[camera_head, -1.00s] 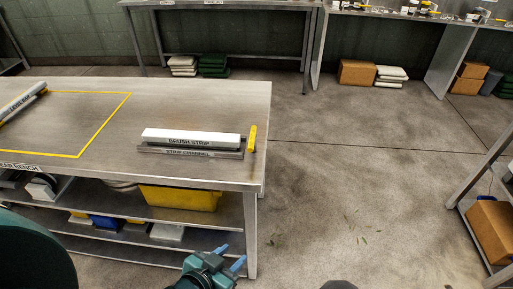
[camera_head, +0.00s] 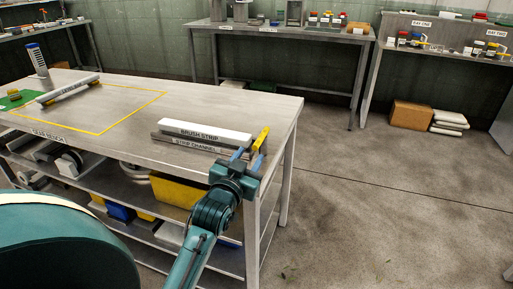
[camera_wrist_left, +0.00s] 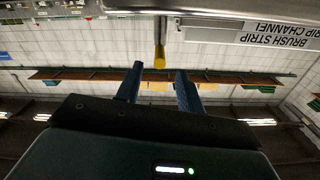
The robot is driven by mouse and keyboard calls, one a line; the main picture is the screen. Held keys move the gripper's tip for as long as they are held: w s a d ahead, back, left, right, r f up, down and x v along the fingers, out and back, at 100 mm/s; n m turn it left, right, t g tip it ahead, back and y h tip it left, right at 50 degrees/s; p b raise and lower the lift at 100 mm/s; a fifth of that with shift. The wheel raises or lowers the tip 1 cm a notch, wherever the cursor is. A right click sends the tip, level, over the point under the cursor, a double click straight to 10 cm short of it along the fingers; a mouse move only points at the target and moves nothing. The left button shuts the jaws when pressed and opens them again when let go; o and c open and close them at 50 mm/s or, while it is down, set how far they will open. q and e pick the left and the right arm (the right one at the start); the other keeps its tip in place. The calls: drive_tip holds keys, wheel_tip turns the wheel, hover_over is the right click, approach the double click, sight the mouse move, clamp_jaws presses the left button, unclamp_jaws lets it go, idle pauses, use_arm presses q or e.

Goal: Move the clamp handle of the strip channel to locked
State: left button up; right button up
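The strip channel (camera_head: 184,143) is a grey metal rail near the right end of the bench. The white brush strip (camera_head: 206,132) sits on it. The yellow clamp handle (camera_head: 262,138) stands tilted at the channel's right end. My left gripper (camera_head: 248,156) is at the bench's front right edge, close to the handle, with its blue fingers apart and nothing held. In the left wrist view the handle's yellow end (camera_wrist_left: 160,57) shows just beyond and between the open fingertips (camera_wrist_left: 159,70). I see no contact. My right gripper is out of view.
The bench (camera_head: 130,143) has a yellow outlined area (camera_head: 152,101) to the left, with another long piece (camera_head: 68,89) at its edge. Shelves below hold a yellow bin (camera_head: 178,192). Floor to the right of the bench is clear.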

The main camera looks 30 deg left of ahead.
sight(255, 148)
use_arm(q)
drive_tip(key=x, duration=0.6)
drive_tip(key=shift+w, duration=0.15)
drive_tip(key=shift+c, duration=0.2)
clamp_jaws()
